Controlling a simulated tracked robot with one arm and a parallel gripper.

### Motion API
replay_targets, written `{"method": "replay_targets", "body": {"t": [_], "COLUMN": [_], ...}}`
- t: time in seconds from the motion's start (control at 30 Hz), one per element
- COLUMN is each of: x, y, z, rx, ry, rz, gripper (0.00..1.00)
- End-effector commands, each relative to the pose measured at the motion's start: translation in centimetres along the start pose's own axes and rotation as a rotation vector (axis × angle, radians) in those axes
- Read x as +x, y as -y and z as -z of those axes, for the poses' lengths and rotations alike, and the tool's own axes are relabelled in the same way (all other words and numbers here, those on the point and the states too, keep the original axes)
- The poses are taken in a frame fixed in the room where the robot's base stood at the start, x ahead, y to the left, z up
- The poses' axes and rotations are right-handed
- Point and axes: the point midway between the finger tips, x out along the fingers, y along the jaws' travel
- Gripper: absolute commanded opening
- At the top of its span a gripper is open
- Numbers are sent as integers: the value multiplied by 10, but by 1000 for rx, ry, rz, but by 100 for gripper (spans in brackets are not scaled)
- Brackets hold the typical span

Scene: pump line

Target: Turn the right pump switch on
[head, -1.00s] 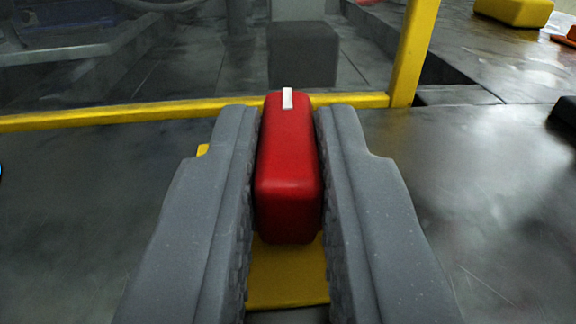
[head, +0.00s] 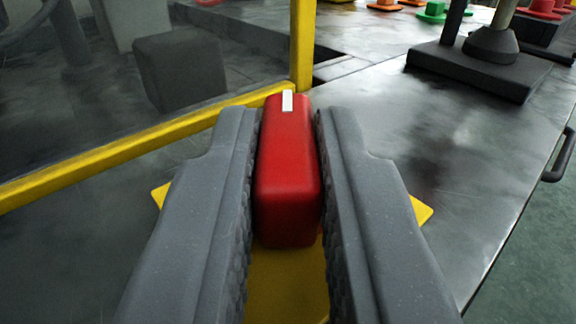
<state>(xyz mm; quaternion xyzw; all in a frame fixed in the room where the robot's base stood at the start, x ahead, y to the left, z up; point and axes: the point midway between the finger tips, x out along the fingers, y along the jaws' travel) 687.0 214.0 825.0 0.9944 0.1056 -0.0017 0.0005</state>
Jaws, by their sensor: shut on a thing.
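The red switch handle (head: 287,185) with a white mark at its far end stands in the middle of the head view, above a yellow base plate (head: 285,285). My gripper (head: 287,125) is shut on the red handle, with one grey finger along each long side. The handle lines up with the fingers and points straight away from me in the picture. Most of the yellow plate is hidden under the fingers; its corners show at the left and right.
A yellow frame post (head: 302,45) and rail (head: 130,145) stand close beyond the fingers. A dark block (head: 185,70) lies behind the rail. A dark stand (head: 480,70) is at the upper right. The metal table top (head: 440,160) is clear to the right.

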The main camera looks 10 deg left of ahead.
Motion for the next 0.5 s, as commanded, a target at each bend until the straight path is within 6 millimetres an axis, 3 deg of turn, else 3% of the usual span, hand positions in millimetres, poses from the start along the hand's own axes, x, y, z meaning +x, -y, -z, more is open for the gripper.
{"method": "replay_targets", "body": {"t": [0.5], "x": [1], "y": [3], "z": [3], "rx": [0], "ry": [-8], "rz": [-93], "gripper": [0]}}
